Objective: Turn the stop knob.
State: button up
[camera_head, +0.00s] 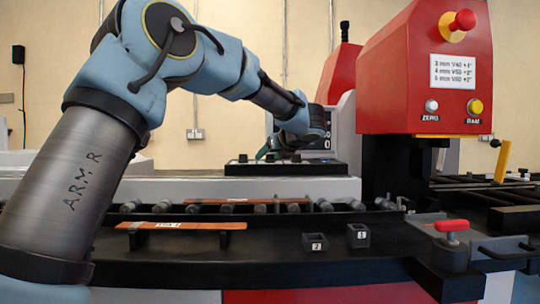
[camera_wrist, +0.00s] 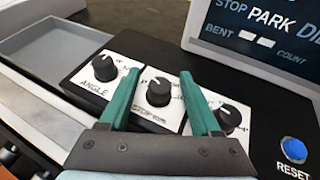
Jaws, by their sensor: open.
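The stop knob (camera_wrist: 158,91) is a black round knob with a white mark, the middle one of three on a black control box (camera_wrist: 72,78). A partly covered label below it starts with "STOP". In the wrist view my gripper (camera_wrist: 160,75) is open, its two green fingers on either side of the stop knob with gaps to it. I cannot tell how far above the panel the fingertips are. In the head view my gripper (camera_head: 268,152) is small and dark at the control box (camera_head: 285,169); the knob itself is not clear there.
The angle knob (camera_wrist: 104,67) is left of the fingers, and a third knob (camera_wrist: 229,118) is close to the right finger. A blue reset button (camera_wrist: 293,149) is further right. A display (camera_wrist: 255,30) stands behind. The red bender (camera_head: 400,90) stands right of my arm.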

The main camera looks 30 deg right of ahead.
grip_shut()
dwell(0.5)
